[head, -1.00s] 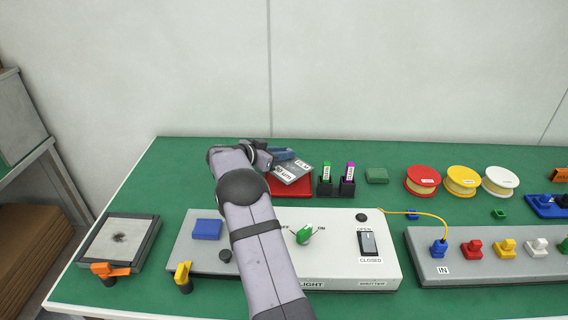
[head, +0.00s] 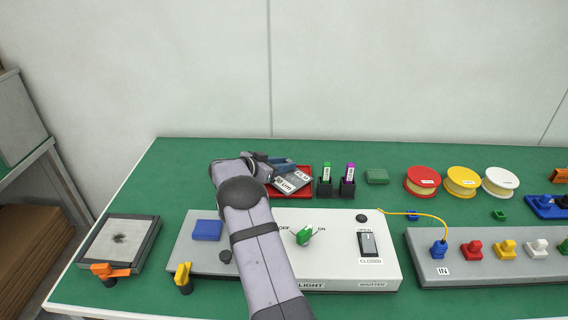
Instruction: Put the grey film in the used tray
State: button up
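The grey film (head: 294,181) is a flat grey piece with white labels reading partly "FILM". It lies over the red tray (head: 305,194) behind the light box, tilted in the picture; whether it rests fully on the tray floor is hard to tell. My gripper (head: 282,161) is at the film's upper left edge, at the back of the tray. My own arm hides much of the gripper and the tray's left part, so whether the fingers touch the film is unclear. No label reading "used" is legible.
The light box (head: 340,220) with a green knob (head: 304,236) and a shutter switch stands in front of the tray. Green and purple vials in black holders (head: 325,188) stand just right of it. Spools (head: 422,181) are farther right. Green table is free behind.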

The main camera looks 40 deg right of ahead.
jog(key=shift+o, duration=0.6)
jog(key=shift+r, duration=0.15)
jog(key=shift+a+r, duration=0.15)
jog(key=shift+a, duration=0.05)
jog(key=v, duration=1.1)
jog(key=shift+a+b, duration=0.3)
